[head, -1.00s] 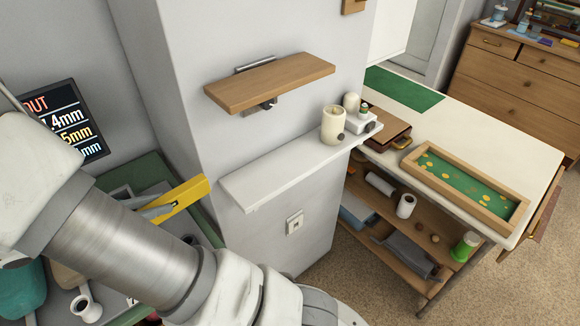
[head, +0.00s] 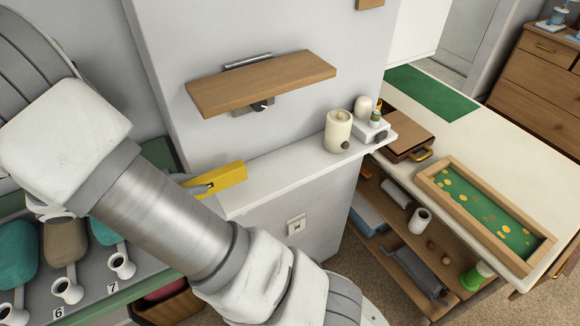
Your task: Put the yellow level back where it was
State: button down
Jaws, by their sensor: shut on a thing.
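The yellow level (head: 229,174) is in the head view, left of centre, at the left end of the white shelf (head: 290,166). My gripper (head: 203,187) is shut on the level's left part, and my forearm hides most of the gripper. The level tilts up to the right in the picture. I cannot tell whether it touches the white shelf or is held above it. A wooden shelf (head: 262,82) on a metal bracket is on the wall above.
On the white shelf's right part stand a cream candle (head: 338,130), a dark round knob or stone and a small white box with jars. Its left and middle are bare. A workbench (head: 482,135) with a coin tray (head: 428,172) is at right. Numbered holders are at lower left.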

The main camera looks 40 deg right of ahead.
jog(key=s+d, duration=0.1)
jog(key=d, duration=0.5)
jog(key=s+d, duration=0.2)
jog(key=d, duration=0.4)
jog(key=s+d, duration=0.1)
jog(key=d, duration=0.5)
jog(key=shift+s+p, duration=0.2)
jog(key=shift+p, duration=0.1)
jog(key=shift+f, duration=1.75)
jog(key=shift+f+b, duration=0.2)
jog(key=shift+b, duration=0.15)
jog(key=c, duration=0.6)
grip_release()
jog(key=shift+r, duration=0.1)
